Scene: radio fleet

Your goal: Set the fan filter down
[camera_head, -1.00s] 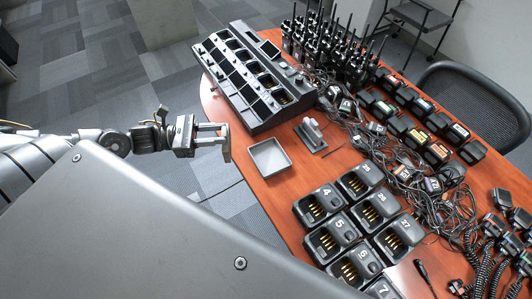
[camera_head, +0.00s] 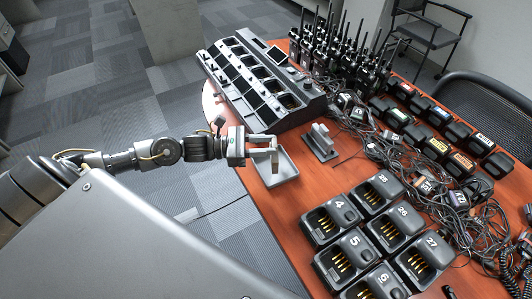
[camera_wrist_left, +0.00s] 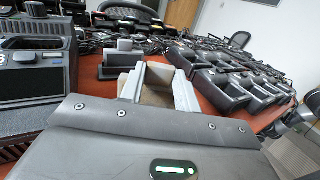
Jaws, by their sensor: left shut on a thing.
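My left gripper (camera_head: 268,150) reaches in from the left at the table's left edge, over the small grey tray (camera_head: 287,167). It is shut on a small tan block, the fan filter (camera_head: 269,163), which hangs down between the fingers. In the left wrist view the fan filter (camera_wrist_left: 156,86) shows between the two pale fingers. The tray's inside looks empty where it is not covered. I cannot tell whether the filter touches the tray floor. My right gripper is not in view.
A long multi-bay charger (camera_head: 262,80) stands behind the tray. A grey block on a dark plate (camera_head: 321,143) is to the tray's right. Several numbered single chargers (camera_head: 338,255) fill the front.

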